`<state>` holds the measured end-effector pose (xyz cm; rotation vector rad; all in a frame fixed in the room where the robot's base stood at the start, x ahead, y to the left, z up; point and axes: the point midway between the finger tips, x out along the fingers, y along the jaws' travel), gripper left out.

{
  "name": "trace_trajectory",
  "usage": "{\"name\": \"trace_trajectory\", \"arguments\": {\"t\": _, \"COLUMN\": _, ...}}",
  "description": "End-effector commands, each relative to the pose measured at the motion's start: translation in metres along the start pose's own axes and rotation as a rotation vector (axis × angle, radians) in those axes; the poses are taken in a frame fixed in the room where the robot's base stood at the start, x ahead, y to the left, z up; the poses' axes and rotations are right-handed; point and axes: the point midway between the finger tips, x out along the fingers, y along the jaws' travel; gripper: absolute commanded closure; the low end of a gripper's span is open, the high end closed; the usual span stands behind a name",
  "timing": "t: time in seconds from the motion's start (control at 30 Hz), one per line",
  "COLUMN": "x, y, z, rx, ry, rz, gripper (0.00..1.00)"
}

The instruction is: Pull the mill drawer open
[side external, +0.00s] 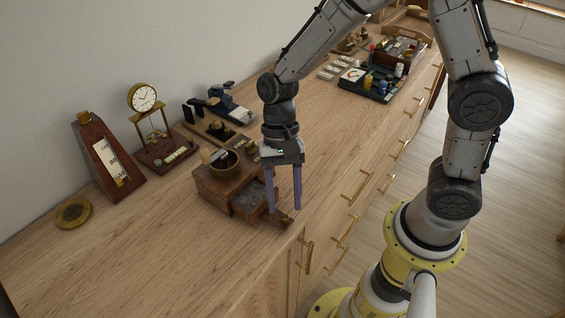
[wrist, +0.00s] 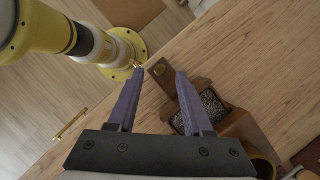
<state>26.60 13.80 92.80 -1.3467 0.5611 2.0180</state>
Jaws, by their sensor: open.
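The mill (side external: 213,185) is a brown wooden box with a brass bowl (side external: 222,163) on top, standing near the counter's front edge. Its drawer (side external: 248,198) stands out from the body, and dark grounds show inside.
A metronome (side external: 105,158), a brass clock (side external: 143,98) and a round brass disc (side external: 74,213) stand left of the mill. Small devices (side external: 228,107) lie behind it, and a tray of bottles (side external: 372,84) is farther back. The counter's front left is clear.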

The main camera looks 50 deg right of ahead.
Motion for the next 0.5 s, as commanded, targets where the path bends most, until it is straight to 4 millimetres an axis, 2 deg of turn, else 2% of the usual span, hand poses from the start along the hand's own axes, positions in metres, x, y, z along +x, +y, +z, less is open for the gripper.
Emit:
{"name": "trace_trajectory", "arguments": {"t": 0.3, "x": -0.07, "y": -0.001, "z": -0.001, "rx": 0.001, "ry": 0.005, "rz": -0.007, "gripper": 0.49}}
{"name": "trace_trajectory", "arguments": {"t": 0.5, "x": -0.103, "y": -0.001, "z": -0.001, "rx": 0.001, "ry": 0.003, "rz": -0.004, "gripper": 0.49}}
